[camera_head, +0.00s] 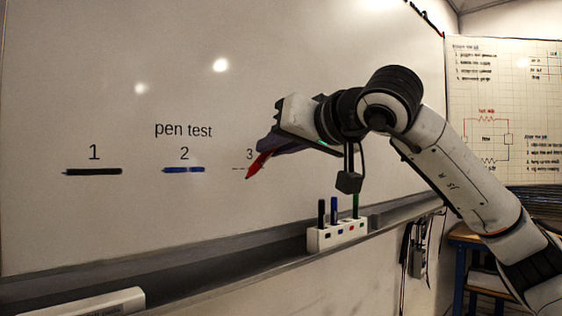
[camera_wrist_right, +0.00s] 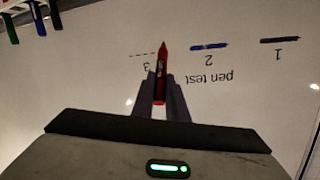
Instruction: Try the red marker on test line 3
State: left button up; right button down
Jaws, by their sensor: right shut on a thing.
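The red marker (camera_head: 257,166) is held in my right gripper (camera_head: 268,147), its tip pointing down and left beside the number 3 on the whiteboard (camera_head: 330,60). In the head view the dashed line (camera_head: 238,169) is partly hidden by the marker. I cannot tell whether the tip touches the board. No red stroke shows. My left gripper is not in view.
Line 1 (camera_head: 93,171) bears a black stroke and line 2 (camera_head: 183,169) a blue one. A white holder (camera_head: 337,236) with black, blue and green markers stands on the tray ledge (camera_head: 220,268). A white block (camera_head: 85,305) lies at lower left.

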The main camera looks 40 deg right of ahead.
jog(key=shift+s+d+r+t, duration=0.3)
jog(key=shift+d+r, duration=0.1)
jog(key=shift+r, duration=0.1)
jog(key=shift+d+r, duration=0.1)
jog(key=shift+r, duration=0.15)
jog(key=shift+w, duration=0.3)
jog(key=shift+w+a+p, duration=0.15)
jog(key=shift+w+p, duration=0.15)
jog(key=shift+w, duration=0.9)
jog(key=shift+w+a+p, duration=0.1)
jog(key=shift+w+p, duration=0.2)
jog(key=shift+w, duration=1.15)
jog(key=shift+w, duration=0.2)
jog(key=shift+w+a+p, duration=0.1)
jog(key=shift+w+p, duration=0.3)
jog(key=shift+w, duration=0.25)
